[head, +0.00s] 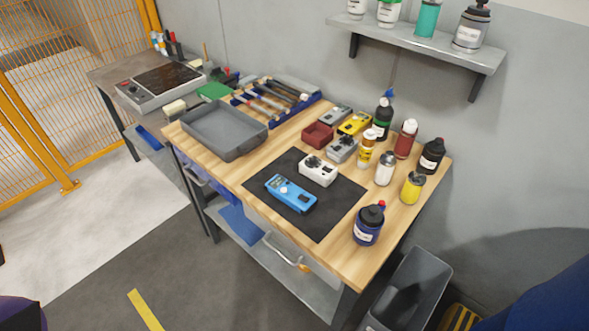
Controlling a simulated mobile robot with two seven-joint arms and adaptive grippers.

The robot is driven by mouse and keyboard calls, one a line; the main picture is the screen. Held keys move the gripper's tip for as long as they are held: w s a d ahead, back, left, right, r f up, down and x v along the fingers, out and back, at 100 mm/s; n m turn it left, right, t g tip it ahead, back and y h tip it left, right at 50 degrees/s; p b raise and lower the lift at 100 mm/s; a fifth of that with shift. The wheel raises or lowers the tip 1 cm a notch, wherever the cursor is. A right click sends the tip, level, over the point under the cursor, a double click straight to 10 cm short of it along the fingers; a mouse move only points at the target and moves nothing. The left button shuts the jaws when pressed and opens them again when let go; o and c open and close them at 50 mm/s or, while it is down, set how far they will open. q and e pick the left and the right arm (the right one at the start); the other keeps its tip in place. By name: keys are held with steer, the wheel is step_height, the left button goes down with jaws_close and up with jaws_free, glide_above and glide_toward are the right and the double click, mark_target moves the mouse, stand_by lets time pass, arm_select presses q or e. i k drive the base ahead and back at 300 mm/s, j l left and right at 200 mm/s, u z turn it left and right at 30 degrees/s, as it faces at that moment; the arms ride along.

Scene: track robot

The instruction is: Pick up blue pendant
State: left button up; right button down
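The blue pendant (297,200) lies flat on a black mat (322,227) near the front of the wooden workbench (372,251). It is a blue hand-held box with a light round control and a small dark patch on its top face. A white pendant (318,172) lies just behind it on the same mat, slightly to the right. Nothing covers the blue pendant. Neither my left nor my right gripper can be made out in the head view.
A grey tray (225,150) sits left of the mat. Behind are a grey pendant (342,148), a yellow pendant (355,123) and a dark red box (317,134). Several bottles stand right, including a dark blue bottle (368,232) near the front edge. A bottle shelf (420,43) overhangs behind.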

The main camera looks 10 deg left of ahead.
mark_target(274, 187)
steer(key=z, duration=0.45)
steer(key=j+z, duration=0.2)
steer(key=z, duration=0.2)
steer(key=j+z, duration=0.25)
steer(key=z, duration=0.2)
steer(key=j+z, duration=0.2)
steer(key=z, duration=0.2)
steer(key=k+j+z, duration=0.2)
steer(key=j, duration=0.15)
steer(key=j+z, duration=0.15)
steer(key=j, duration=0.2)
steer(key=k+j+z, duration=0.2)
steer(key=i+j, duration=0.05)
steer(key=j, duration=0.05)
